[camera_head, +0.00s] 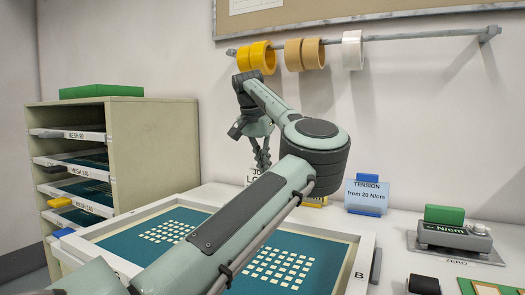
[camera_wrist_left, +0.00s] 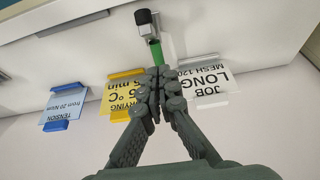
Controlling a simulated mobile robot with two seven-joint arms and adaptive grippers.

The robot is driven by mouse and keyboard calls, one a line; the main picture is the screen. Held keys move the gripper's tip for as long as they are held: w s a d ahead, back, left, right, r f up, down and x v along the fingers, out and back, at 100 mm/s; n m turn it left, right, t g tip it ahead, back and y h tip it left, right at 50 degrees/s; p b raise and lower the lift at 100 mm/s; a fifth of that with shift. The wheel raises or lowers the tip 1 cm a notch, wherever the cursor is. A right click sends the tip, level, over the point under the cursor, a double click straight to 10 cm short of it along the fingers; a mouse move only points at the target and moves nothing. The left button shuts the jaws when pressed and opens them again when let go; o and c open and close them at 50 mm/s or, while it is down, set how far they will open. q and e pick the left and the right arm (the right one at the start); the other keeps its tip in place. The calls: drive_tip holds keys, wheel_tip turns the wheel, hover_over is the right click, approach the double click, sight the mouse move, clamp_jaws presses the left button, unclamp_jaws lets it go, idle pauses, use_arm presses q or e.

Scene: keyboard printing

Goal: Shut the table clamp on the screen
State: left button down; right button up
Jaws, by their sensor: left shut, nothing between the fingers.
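The screen (camera_head: 357,270) is a white frame with teal mesh and pale key patterns, lying on the table in the head view. My left arm crosses over it and hides part of it. A small clamp-like part with a black cap (camera_wrist_left: 143,17), a grey metal body and a green lever (camera_wrist_left: 156,53) shows in the left wrist view. My left gripper (camera_wrist_left: 156,78) is shut and empty, its fingertips at the green lever's near end. I cannot tell whether they touch. In the head view the left gripper (camera_head: 262,158) is beyond the screen's far side. My right gripper is not in view.
Sign cards stand at the back: the tension card (camera_head: 367,194), the job card (camera_wrist_left: 208,86) and the drying card (camera_wrist_left: 122,92). A tension meter (camera_head: 455,237) sits at right. A screen rack (camera_head: 150,150) stands at left. Tape rolls (camera_head: 305,54) hang on a wall rod.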

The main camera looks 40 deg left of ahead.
use_arm(q)
drive_tip(key=shift+s+d+f, duration=0.15)
drive_tip(key=shift+s+f, duration=0.1)
drive_tip(key=shift+s, duration=0.2)
drive_tip(key=shift+s+d+f, duration=0.15)
drive_tip(key=shift+s+f, duration=0.05)
drive_tip(key=shift+s, duration=0.25)
drive_tip(key=shift+s+d+f, duration=0.1)
drive_tip(key=shift+s+f, duration=0.2)
drive_tip(key=shift+s, duration=0.05)
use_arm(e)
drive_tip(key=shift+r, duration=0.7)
use_arm(q)
drive_tip(key=shift+b, duration=0.3)
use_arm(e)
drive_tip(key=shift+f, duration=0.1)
